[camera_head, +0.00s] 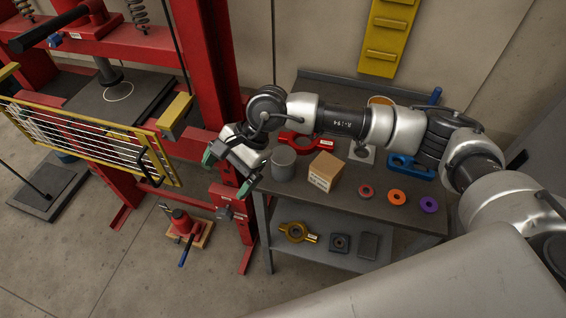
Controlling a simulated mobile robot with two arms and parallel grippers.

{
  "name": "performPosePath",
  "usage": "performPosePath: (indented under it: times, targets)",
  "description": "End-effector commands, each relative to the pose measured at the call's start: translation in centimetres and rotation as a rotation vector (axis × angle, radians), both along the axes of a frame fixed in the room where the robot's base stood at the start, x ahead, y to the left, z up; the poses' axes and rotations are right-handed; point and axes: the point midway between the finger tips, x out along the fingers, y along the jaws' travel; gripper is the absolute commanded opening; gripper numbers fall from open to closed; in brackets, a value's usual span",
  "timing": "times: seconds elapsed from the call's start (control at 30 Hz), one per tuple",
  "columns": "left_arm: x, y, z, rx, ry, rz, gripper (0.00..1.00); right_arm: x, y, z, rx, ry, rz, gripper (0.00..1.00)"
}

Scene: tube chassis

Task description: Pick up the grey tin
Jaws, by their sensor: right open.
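The grey tin (283,163) is a short plain cylinder standing upright near the left edge of the dark workbench (340,205). My right arm comes in from the right and reaches across above the bench. My right gripper (225,176) has green fingertips and is open and empty. In the picture it is left of the tin, over the gap between the bench and the red press, apart from the tin. My left gripper is not in view.
A cardboard box (323,172) stands right of the tin, with a red clamp-like part (292,141) behind. Red, orange and purple rings (397,197) lie further right. A red press frame (215,75) rises close to the left. The bench front is mostly clear.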

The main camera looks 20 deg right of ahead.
Motion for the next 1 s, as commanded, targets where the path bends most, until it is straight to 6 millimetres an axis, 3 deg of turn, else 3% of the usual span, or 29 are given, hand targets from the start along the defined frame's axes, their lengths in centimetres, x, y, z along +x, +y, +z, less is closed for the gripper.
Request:
performPosePath:
  times: [0.03,0.1,0.2,0.3,0.8,1.0]
  targets:
    - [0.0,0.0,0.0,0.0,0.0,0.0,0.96,1.8,-2.8,-0.3,-0.141,-0.067,0.037,0.96]
    - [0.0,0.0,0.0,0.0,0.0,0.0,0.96,3.6,-6.3,-0.6,-0.316,-0.127,0.084,0.96]
    - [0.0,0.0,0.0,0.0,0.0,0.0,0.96,5.4,-10.3,-0.2,-0.5,-0.172,0.123,0.96]
    - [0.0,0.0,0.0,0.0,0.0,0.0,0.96,6.2,-12.5,0.1,-0.6,-0.187,0.141,0.96]
    - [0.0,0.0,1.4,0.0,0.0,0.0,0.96,6.3,-13.1,-5.4,-0.628,-0.187,0.147,0.96]
    - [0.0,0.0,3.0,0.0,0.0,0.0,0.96,6.1,-13.5,-7.7,-0.628,-0.184,0.147,0.96]
